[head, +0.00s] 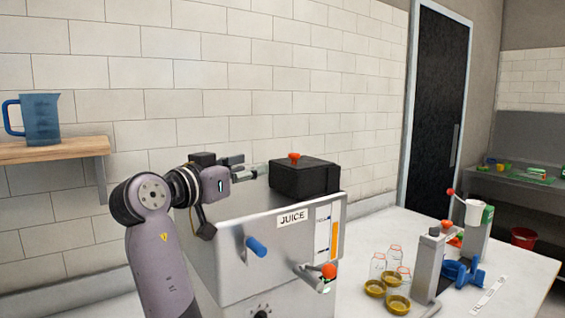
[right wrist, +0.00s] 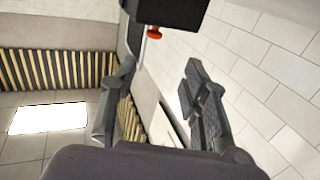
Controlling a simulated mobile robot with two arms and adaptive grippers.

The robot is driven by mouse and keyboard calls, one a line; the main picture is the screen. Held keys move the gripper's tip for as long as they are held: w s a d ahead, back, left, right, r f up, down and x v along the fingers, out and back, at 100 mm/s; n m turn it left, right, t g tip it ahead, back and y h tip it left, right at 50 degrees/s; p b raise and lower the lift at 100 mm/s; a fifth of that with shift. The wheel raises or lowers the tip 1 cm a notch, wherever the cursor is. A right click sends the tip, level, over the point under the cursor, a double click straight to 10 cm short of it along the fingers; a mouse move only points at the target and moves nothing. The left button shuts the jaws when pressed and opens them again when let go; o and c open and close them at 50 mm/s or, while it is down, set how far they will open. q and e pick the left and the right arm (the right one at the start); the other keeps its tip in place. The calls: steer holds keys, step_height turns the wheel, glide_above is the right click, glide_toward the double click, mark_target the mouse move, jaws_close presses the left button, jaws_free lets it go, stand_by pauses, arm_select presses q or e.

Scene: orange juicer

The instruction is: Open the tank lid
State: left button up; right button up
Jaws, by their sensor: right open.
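The steel juice tank (head: 225,250) stands on the table, labelled JUICE on its front. Its black box-shaped lid (head: 310,180) sits on top at the right, with a small orange knob (head: 294,156) on it. The lid looks level and in place. My right gripper (head: 250,164) is open and empty above the tank, just left of the lid. In the right wrist view, my right gripper (right wrist: 162,75) has its fingers spread. The black lid (right wrist: 175,10) and orange knob (right wrist: 154,34) appear beyond the fingertips, apart from them. My left gripper is not in view.
A blue handle (head: 256,247) and an orange-tipped tap (head: 328,271) stick out of the tank front. Several glass bottles (head: 378,265) and yellow lids (head: 397,304) stand to the right, beside a blue-handled device (head: 462,272). A blue jug (head: 41,118) sits on a wall shelf (head: 55,150).

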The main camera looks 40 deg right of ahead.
steer(key=p, duration=0.2)
glide_toward(292, 154)
steer(key=p+x, duration=0.2)
steer(key=x, duration=0.7)
steer(key=shift+d, duration=0.45)
steer(key=shift+w+d, duration=0.15)
steer(key=shift+d, duration=0.15)
steer(key=shift+w+d+f+p, duration=0.1)
steer(key=shift+d+p, duration=0.1)
steer(key=shift+p, duration=0.1)
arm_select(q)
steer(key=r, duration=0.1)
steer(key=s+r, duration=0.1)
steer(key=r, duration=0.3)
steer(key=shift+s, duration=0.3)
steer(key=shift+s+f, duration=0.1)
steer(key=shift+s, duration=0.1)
arm_select(e)
steer(key=shift+c, duration=0.4)
jaws_close()
